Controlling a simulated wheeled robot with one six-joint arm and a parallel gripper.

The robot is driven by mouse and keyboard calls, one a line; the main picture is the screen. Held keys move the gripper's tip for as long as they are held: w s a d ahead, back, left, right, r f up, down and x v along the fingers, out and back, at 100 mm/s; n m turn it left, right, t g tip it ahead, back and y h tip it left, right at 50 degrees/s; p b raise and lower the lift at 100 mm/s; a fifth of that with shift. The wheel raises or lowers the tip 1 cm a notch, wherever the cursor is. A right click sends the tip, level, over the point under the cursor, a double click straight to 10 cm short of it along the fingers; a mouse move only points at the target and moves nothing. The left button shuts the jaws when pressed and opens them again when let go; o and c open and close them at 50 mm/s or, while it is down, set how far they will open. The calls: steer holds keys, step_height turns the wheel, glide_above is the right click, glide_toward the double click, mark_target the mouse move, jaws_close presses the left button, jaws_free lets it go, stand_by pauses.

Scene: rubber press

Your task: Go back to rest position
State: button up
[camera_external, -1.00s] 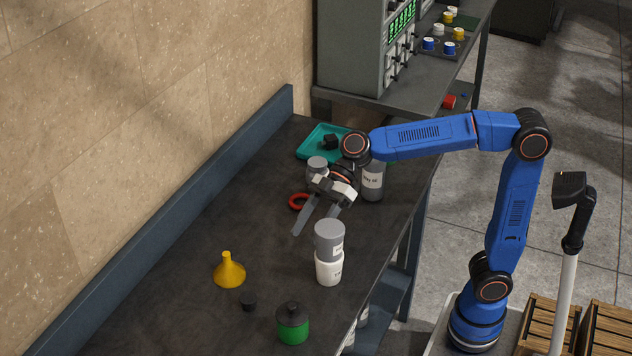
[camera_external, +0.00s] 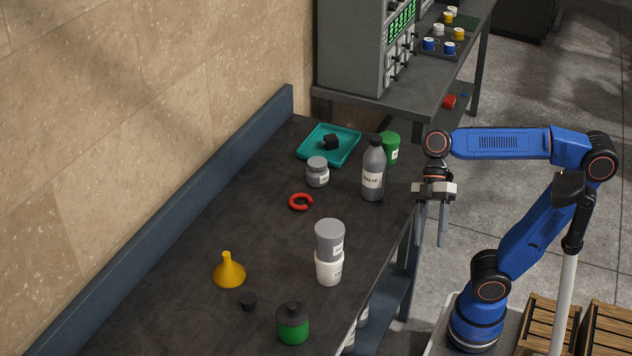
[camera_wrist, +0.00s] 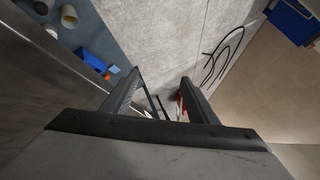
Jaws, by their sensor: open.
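My gripper (camera_external: 432,242) hangs pointing down just off the right edge of the dark workbench (camera_external: 190,265), with its fingers apart and nothing between them. In the wrist view the two fingers of my gripper (camera_wrist: 158,98) frame grey floor and a bench leg. On the bench, a grey container (camera_external: 329,232) sits on top of a white container (camera_external: 328,272). My gripper is to the right of them and clear of them.
A tall grey bottle (camera_external: 373,180), a green container (camera_external: 390,148), a grey jar (camera_external: 317,178), a red ring (camera_external: 301,202), a teal tray (camera_external: 315,143), a yellow funnel (camera_external: 229,273) and a green jar (camera_external: 293,328) stand on the bench. Wooden crates (camera_external: 545,325) are beside my base.

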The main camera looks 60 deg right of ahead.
steer(key=w+d+f+m+t+h, duration=0.1)
steer(key=d+f+m+t+h, duration=0.2)
steer(key=d, duration=0.9)
steer(key=w+d+f+m+t+h, duration=0.1)
steer(key=d+f+m+t+h, duration=0.3)
steer(key=d+f+m, duration=0.5)
step_height(320, 180, down, 5)
steer(key=d+h, duration=0.1)
steer(key=d, duration=0.2)
steer(key=shift+w+r+m+t, duration=0.2)
steer(key=shift+w+m+t, duration=0.1)
steer(key=shift+w+m, duration=0.1)
